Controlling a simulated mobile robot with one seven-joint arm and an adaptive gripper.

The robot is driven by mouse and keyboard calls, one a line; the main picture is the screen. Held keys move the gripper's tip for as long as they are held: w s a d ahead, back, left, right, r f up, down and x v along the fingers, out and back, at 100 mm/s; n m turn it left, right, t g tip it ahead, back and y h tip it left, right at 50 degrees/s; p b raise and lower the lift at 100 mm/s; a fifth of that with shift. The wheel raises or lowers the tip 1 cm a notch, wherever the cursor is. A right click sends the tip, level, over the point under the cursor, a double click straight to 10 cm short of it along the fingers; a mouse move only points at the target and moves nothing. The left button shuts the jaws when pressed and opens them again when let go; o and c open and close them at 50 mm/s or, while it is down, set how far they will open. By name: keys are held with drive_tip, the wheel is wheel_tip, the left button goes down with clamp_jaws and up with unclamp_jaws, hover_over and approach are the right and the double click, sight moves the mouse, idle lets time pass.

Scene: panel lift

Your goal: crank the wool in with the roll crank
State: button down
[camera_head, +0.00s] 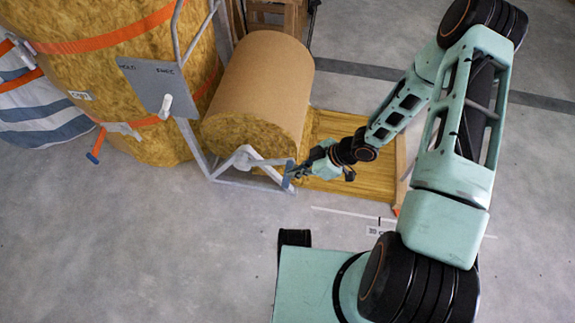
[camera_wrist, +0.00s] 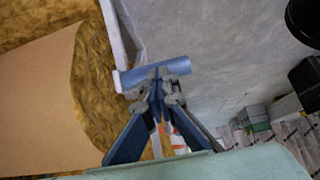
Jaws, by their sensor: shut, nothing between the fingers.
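The wool roll (camera_head: 262,85), brown-faced with yellow wool at its end, lies in a grey metal frame; it also shows in the wrist view (camera_wrist: 45,105). The roll crank (camera_head: 252,161) is a light grey arm at the roll's near end. Its blue handle (camera_head: 288,172) is at the right end of that arm. In the wrist view the blue handle (camera_wrist: 172,70) lies crosswise just beyond my fingertips. My gripper (camera_head: 298,172) is shut with nothing in it; its fingertips (camera_wrist: 158,80) overlap the handle's edge in the picture. Whether they touch it I cannot tell.
A flat yellow wool mat (camera_head: 340,180) runs right from under the roll, with a wooden edge strip. A large wool bale with orange straps (camera_head: 130,70) stands at left. A grey panel with a white knob (camera_head: 158,85) stands before it. The near floor is clear.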

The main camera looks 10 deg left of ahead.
drive_tip(key=shift+d+f+b, duration=0.25)
drive_tip(key=shift+d+f, duration=0.1)
drive_tip(key=shift+f, duration=0.45)
drive_tip(key=shift+d+f+b, duration=0.2)
drive_tip(key=shift+d+f, duration=0.1)
drive_tip(key=shift+f, duration=0.45)
drive_tip(key=shift+d+f+b, duration=0.25)
drive_tip(key=shift+d+f, duration=0.1)
drive_tip(key=shift+f, duration=0.45)
drive_tip(key=shift+r, duration=0.1)
